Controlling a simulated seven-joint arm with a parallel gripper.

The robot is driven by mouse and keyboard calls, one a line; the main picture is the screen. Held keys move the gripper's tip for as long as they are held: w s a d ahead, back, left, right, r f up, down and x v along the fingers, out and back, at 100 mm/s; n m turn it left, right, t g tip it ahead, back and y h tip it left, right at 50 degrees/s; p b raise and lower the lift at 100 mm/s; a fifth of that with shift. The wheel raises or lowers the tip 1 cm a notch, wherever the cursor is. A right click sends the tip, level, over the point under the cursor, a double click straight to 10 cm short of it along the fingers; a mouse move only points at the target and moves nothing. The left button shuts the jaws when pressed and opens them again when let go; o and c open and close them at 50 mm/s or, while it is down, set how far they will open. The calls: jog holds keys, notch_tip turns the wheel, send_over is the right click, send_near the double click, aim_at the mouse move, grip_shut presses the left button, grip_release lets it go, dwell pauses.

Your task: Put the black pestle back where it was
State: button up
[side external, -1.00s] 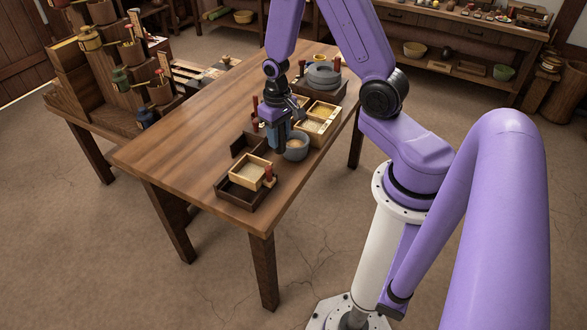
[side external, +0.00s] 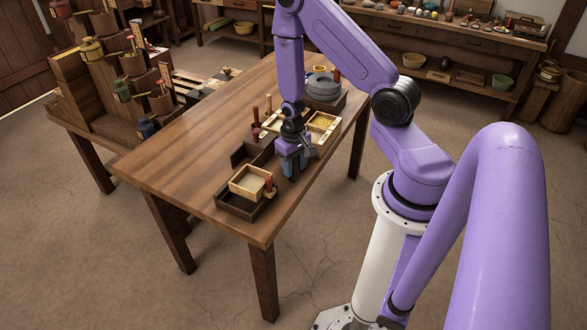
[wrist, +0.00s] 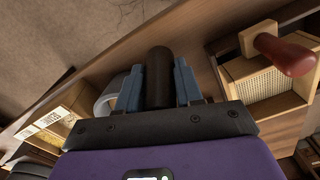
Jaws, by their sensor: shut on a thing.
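My gripper (side external: 293,163) is low over the near part of the table, pointing down. In the wrist view its two blue fingers are closed on the sides of the black pestle (wrist: 158,68), which stands out between them. A grey bowl (wrist: 107,98) shows just left of the fingers in the wrist view, partly hidden by the left finger. In the side view the gripper covers most of the bowl and the pestle. I cannot tell whether the pestle touches the table.
A pale wooden sieve box (side external: 247,181) with a red-handled tool (side external: 269,187) sits at the dark tray (side external: 232,207) near the front. A pale divided box (side external: 323,127) and grey round stones (side external: 323,84) stand farther back. The table's left part (side external: 190,150) is clear.

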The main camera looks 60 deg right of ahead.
jog(key=shift+f, duration=0.65)
jog(key=shift+f, duration=0.15)
jog(key=o, duration=0.8)
jog(key=shift+c, duration=0.2)
